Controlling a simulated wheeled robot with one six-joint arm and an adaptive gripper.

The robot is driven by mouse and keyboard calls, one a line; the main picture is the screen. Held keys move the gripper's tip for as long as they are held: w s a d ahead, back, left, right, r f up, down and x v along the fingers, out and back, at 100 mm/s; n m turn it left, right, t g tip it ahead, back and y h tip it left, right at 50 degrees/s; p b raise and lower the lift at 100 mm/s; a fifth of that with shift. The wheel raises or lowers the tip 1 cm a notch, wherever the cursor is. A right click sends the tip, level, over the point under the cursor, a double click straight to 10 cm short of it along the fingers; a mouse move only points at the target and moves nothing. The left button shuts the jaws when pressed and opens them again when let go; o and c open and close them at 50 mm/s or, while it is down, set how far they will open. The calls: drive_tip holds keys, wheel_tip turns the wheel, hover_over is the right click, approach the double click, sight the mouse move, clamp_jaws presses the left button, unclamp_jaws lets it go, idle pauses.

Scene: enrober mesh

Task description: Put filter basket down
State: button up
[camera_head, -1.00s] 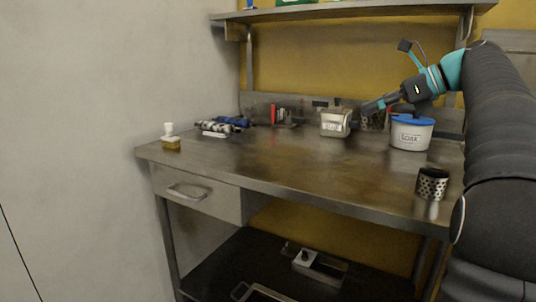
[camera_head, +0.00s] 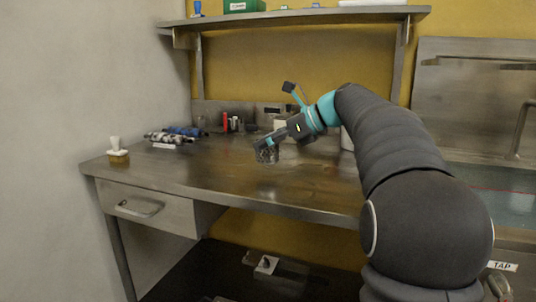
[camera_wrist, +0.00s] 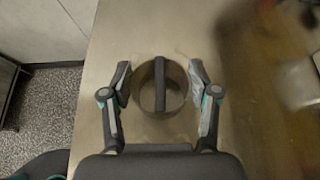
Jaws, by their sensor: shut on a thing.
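The filter basket (camera_head: 266,156) is a small round perforated metal cup, seen over the worktop (camera_head: 225,165) left of my arm. My gripper (camera_head: 267,143) is shut on it from above. In the wrist view my gripper (camera_wrist: 160,86) has a finger on either side of the round basket (camera_wrist: 160,88), which has a dark bar across its middle. The basket looks upright. I cannot tell whether its base touches the steel top. My arm hides part of the worktop's right side.
Rolled blue and dark items (camera_head: 175,134) and red and dark items (camera_head: 228,123) lie along the back. A drawer (camera_head: 145,207) is below. The front middle of the worktop is clear.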

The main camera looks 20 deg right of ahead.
sight(267, 153)
drive_tip(key=shift+f, duration=1.55)
drive_tip(key=shift+f, duration=0.15)
drive_tip(key=o, duration=1.3)
